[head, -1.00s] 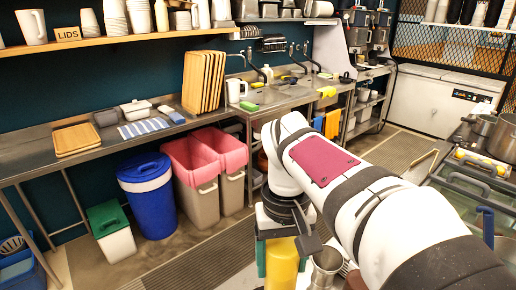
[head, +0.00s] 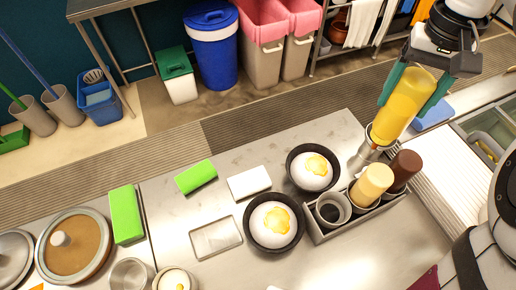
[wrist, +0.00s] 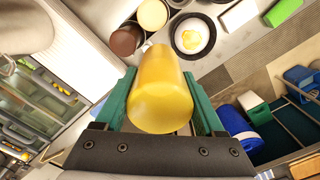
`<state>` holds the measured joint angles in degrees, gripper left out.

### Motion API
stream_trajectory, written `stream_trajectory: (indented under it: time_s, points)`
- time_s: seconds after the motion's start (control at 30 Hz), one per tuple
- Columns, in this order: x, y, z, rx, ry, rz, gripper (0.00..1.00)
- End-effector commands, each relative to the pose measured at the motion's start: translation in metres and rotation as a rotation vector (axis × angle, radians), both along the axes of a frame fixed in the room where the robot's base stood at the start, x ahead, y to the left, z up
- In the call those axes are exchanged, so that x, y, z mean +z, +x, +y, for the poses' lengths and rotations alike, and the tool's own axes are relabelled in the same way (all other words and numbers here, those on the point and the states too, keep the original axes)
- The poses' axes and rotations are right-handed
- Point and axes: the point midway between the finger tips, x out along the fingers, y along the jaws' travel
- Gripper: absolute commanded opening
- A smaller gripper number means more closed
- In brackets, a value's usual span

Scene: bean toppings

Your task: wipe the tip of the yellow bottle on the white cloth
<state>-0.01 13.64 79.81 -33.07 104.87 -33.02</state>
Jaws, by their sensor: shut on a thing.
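The yellow bottle (head: 404,105) is held between the green fingers of my gripper (head: 404,92), tilted with its lower end towards the counter. It fills the middle of the wrist view (wrist: 160,95), between both fingers (wrist: 162,108). Its tip is at or just above a steel cup (head: 363,158); I cannot tell whether they touch. A small flat white piece (head: 249,182), which looks like the white cloth, lies on the counter left of the bowls, well apart from the bottle. It also shows in the wrist view (wrist: 238,15).
Two black bowls (head: 270,246) (head: 311,184) hold white food with yellow topping. A grey caddy (head: 318,236) holds a cream bottle (head: 371,184), a brown bottle (head: 403,170) and a steel cup. Green sponges (head: 196,177) and a clear tray (head: 216,238) lie left.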

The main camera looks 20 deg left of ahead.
Motion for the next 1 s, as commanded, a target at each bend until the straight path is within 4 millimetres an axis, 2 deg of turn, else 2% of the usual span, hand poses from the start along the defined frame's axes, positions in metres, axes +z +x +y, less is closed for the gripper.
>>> stream_trajectory:
  time_s: [0.47, 0.57, 0.67, 0.77, 0.87, 1.0]
  points:
    - [0.000, 0.000, 0.000, 0.001, 0.000, -0.001, 0.51]
    - [-0.004, 0.001, 0.008, 0.036, -0.002, 0.001, 0.51]
    - [-0.017, 0.001, 0.033, 0.140, -0.004, 0.006, 0.51]
    - [-0.037, -0.001, 0.071, 0.306, -0.007, 0.008, 0.51]
    - [-0.060, -0.011, 0.116, 0.500, -0.009, 0.010, 0.51]
    - [-0.094, -0.036, 0.179, 0.778, -0.007, 0.009, 0.51]
